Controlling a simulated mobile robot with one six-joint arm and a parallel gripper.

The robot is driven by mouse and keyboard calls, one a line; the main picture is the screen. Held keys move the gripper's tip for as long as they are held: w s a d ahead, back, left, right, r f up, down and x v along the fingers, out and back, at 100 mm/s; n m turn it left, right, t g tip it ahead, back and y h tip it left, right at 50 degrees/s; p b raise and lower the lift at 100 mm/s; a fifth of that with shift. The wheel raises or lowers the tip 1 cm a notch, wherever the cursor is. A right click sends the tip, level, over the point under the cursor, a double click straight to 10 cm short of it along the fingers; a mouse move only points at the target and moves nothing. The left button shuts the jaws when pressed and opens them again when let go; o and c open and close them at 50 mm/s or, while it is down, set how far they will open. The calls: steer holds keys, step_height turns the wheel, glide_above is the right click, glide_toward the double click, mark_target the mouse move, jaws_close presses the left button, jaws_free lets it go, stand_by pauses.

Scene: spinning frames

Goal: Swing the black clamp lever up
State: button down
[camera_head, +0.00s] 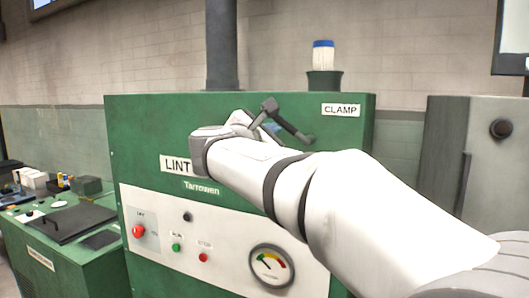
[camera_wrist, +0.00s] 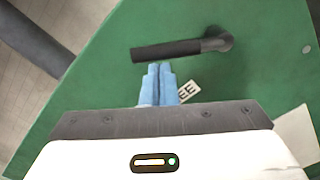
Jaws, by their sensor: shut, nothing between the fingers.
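The black clamp lever (camera_head: 291,127) is on the green machine front, left of and below the CLAMP label. Its pivot is at the lower right and its handle slants to the upper left. In the wrist view the lever (camera_wrist: 170,50) lies nearly level, with its round pivot at the right end. My gripper (camera_wrist: 159,68) has its two blue fingers shut together and empty. The fingertips are just below the handle in that view; I cannot tell if they touch it. In the head view my gripper (camera_head: 271,127) is partly hidden by my wrist, left of the lever.
The CLAMP label (camera_head: 341,110) is on the machine's upper right. A small plate ending in "EE" (camera_wrist: 189,91) is partly hidden by my fingers. A gauge (camera_head: 272,266) and a red button (camera_head: 138,231) are on the white panel below. A grey cabinet (camera_head: 470,170) stands right.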

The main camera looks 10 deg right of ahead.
steer(key=m, duration=0.1)
steer(key=r+m+b, duration=0.1)
steer(key=m+b, duration=0.1)
steer(key=shift+s+d+r, duration=0.15)
steer(key=shift+s+d, duration=0.15)
steer(key=shift+d, duration=0.1)
steer(key=m+b, duration=0.1)
steer(key=d+r+m+b, duration=0.1)
steer(key=m, duration=0.1)
steer(key=shift+s+r, duration=0.2)
steer(key=shift+s, duration=0.15)
steer(key=shift+s+d+r+m+b, duration=0.35)
steer(key=shift+m+b, duration=0.25)
steer(key=shift+m, duration=0.25)
steer(key=shift+s+d+r+m+b, duration=0.2)
steer(key=shift+d+r+m+b, duration=0.15)
steer(key=shift+m+b, duration=0.4)
steer(key=shift+s+d+r+m+b, duration=0.25)
steer(key=shift+d+m+b, duration=0.25)
steer(key=shift+m, duration=0.4)
steer(key=shift+a, duration=0.15)
steer(key=b, duration=0.1)
glide_toward(280, 118)
steer(key=s+a+r, duration=0.2)
steer(key=shift+s+r, duration=0.2)
steer(key=shift+s, duration=0.15)
